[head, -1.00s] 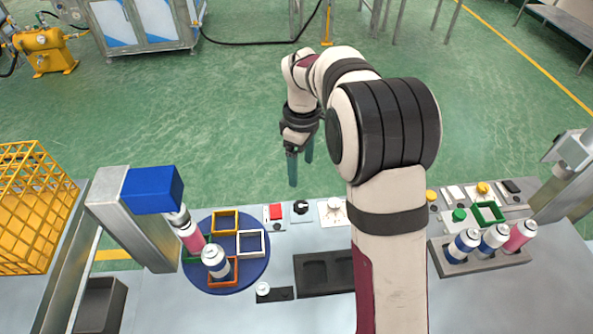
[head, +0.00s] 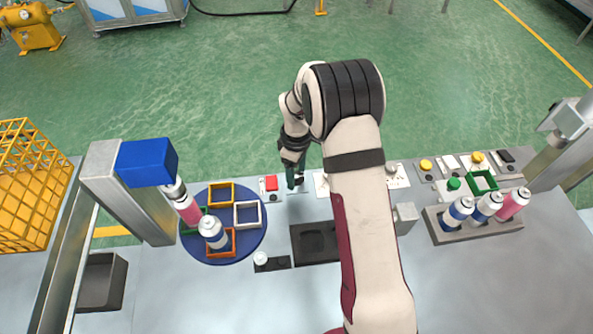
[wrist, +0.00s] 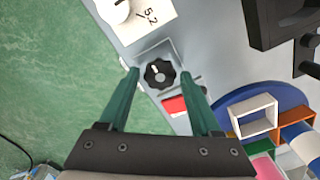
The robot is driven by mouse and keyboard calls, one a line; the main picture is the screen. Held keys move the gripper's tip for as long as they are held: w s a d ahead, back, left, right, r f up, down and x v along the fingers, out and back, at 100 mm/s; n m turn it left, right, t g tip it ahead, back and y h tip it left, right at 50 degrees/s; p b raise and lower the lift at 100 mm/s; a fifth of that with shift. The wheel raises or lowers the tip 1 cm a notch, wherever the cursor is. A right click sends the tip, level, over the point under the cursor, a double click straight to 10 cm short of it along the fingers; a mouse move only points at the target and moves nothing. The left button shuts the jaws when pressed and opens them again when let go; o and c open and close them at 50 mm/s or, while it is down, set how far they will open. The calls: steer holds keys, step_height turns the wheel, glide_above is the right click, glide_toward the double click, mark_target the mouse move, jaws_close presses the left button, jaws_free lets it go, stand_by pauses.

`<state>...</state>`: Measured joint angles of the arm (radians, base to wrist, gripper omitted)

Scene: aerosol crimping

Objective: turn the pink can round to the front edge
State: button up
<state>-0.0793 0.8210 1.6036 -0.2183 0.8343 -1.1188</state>
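The pink can (head: 186,208) stands in the green frame (head: 207,211) at the left side of the blue turntable (head: 257,236), below the blue press head (head: 147,163). Part of the pink can also shows at the bottom of the wrist view (wrist: 268,168). A blue-and-white can (head: 213,233) stands in the orange frame at the front edge. My gripper (head: 294,181) is over the control panel. In the wrist view, its open fingers (wrist: 157,72) are on either side of a black knob (wrist: 158,74); contact cannot be told.
A red button (head: 271,183) is just left of the knob. The yellow frame (head: 221,186) and white frame (head: 247,201) on the turntable are empty. A dark tray (head: 316,256) lies in front of the panel. Several cans stand in a rack (head: 470,233) at right.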

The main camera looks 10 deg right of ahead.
jaws_close()
steer(key=m, duration=0.8)
steer(key=shift+m, duration=0.3)
steer(key=m, duration=0.4)
steer(key=shift+m, duration=2.5)
